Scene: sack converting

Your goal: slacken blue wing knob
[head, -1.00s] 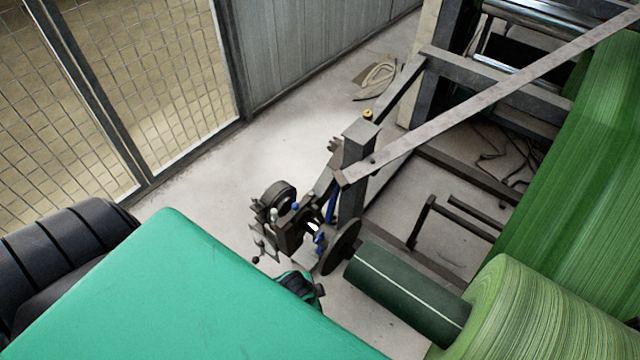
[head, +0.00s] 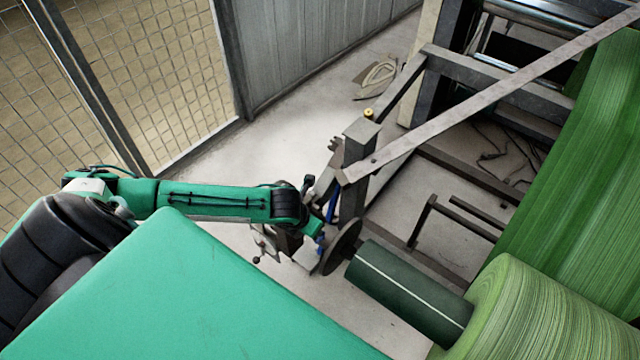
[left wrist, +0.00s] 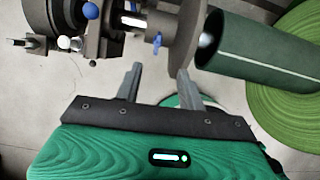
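The blue wing knob (left wrist: 157,42) shows in the left wrist view on the dark chuck mechanism, left of a round flange. In the head view the blue knob (head: 319,241) shows small, just below the end of my left arm. My left gripper (left wrist: 159,82) is open and empty. Its two fingers stand apart and point toward the mechanism, with the knob beyond the gap between their tips and no contact visible. In the head view my left forearm covers much of the mechanism and the fingers cannot be made out. My right gripper is out of view.
A blue ball knob (left wrist: 90,11) and a white ball knob (left wrist: 64,42) sit left of the wing knob. The round flange (head: 341,247) and dark green roll core (head: 410,290) stand to the right. A steel post (head: 355,175) rises behind. Mesh fence (head: 180,70) stands at left.

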